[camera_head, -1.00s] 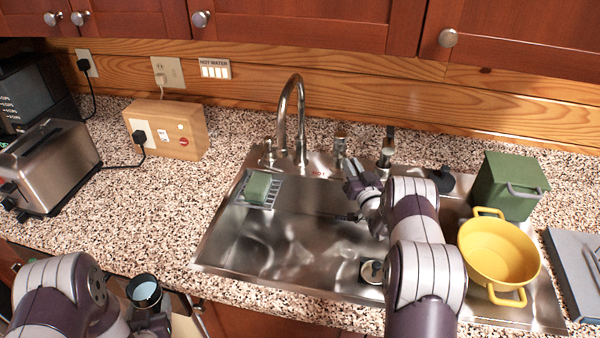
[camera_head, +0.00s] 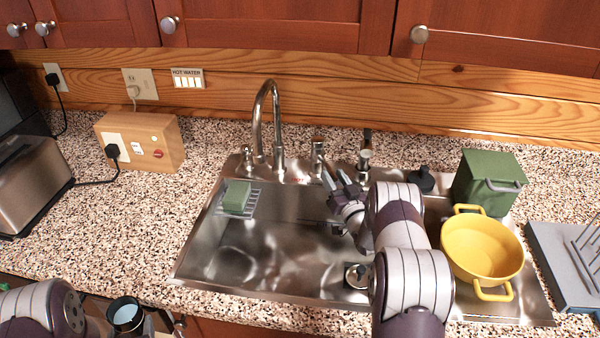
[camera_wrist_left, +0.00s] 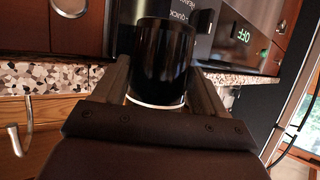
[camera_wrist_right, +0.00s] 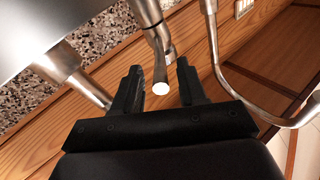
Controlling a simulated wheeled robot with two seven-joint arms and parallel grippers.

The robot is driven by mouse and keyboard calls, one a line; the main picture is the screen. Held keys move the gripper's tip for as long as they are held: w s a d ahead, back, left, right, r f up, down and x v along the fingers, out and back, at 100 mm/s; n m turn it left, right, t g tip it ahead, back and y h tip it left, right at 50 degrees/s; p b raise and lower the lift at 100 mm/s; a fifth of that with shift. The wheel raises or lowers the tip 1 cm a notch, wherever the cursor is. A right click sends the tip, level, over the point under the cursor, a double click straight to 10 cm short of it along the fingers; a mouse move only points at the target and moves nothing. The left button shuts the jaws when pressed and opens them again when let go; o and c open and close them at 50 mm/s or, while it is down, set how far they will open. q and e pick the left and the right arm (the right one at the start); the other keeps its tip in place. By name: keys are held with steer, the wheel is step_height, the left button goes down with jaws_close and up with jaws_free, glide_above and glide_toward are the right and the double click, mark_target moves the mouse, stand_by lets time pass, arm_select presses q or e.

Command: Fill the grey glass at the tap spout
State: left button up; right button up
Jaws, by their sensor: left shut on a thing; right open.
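My left gripper (camera_wrist_left: 160,98) is shut on the grey glass (camera_wrist_left: 163,60), which looks dark in the left wrist view. In the head view the glass (camera_head: 126,315) is upright, its round mouth facing up, in front of the counter's front edge and left of the sink. The chrome tap spout (camera_head: 267,120) arches over the back of the sink, well away from the glass. My right gripper (camera_head: 338,178) is open in front of the small chrome tap handle (camera_head: 318,152). In the right wrist view a chrome lever with a pale end (camera_wrist_right: 160,75) shows beyond and between the open fingers (camera_wrist_right: 160,85).
The sink (camera_head: 260,250) holds a green sponge (camera_head: 237,196) on a rack at its left. A yellow pot (camera_head: 482,250) and green canister (camera_head: 488,182) stand at the right. A toaster (camera_head: 30,180) and wooden box (camera_head: 145,140) stand left. Counter left of the sink is clear.

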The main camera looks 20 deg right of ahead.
arm_select(q)
steer(key=shift+f+b, duration=0.55)
steer(key=shift+f, duration=0.1)
arm_select(e)
steer(key=s+f, duration=0.1)
steer(key=s, duration=0.8)
steer(key=shift+s+a+f, duration=0.15)
steer(key=shift+f, duration=0.15)
